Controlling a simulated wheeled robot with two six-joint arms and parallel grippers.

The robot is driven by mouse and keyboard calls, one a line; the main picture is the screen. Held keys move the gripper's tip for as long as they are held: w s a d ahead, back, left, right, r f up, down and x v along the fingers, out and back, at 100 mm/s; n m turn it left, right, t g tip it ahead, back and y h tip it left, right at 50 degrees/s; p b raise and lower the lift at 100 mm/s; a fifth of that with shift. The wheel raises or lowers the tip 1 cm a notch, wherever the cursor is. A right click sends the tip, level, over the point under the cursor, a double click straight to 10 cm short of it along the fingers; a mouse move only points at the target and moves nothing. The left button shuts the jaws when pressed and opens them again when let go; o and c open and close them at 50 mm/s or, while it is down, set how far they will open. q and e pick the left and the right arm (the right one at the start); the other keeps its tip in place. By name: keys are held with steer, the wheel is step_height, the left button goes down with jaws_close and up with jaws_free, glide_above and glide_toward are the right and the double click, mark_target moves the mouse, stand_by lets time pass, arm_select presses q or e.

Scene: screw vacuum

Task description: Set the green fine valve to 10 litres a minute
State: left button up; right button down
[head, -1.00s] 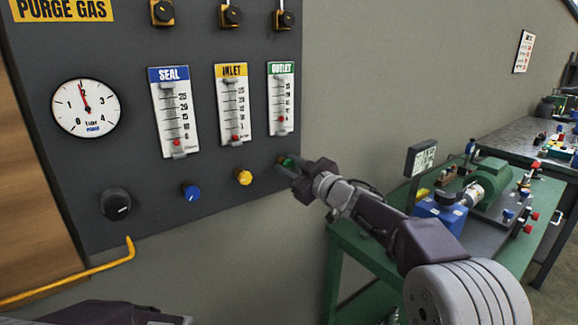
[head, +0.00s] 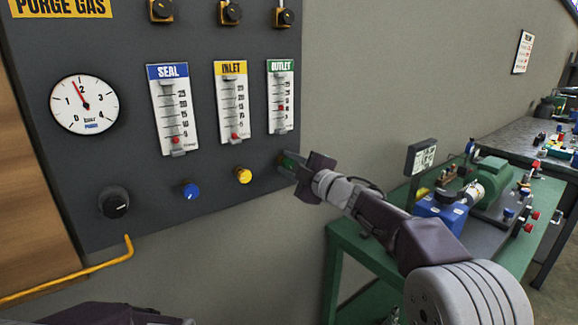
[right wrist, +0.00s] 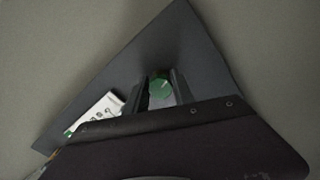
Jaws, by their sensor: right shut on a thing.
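The green fine valve (right wrist: 160,87) is a small round knob at the lower right of the dark panel, under the white OUTLET flow meter (head: 281,75). My right gripper (head: 288,163) is shut on this knob, and its fingers stand on either side of it in the right wrist view (right wrist: 160,92). In the head view the fingers hide most of the knob. The red float (head: 281,107) of the OUTLET meter stands around the middle of its scale; the figures are too small to read surely. My left gripper is not in view.
The blue knob (head: 190,189) and yellow knob (head: 243,175) sit left of the green one, under the SEAL (head: 173,110) and INLET (head: 232,100) meters. A black knob (head: 114,203) lies under the round gauge (head: 85,105). A green bench (head: 355,238) with a pump stands right.

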stand_by(0.3)
steer(key=c, duration=1.1)
jaws_free()
steer(key=shift+o, duration=0.2)
steer(key=v, duration=0.9)
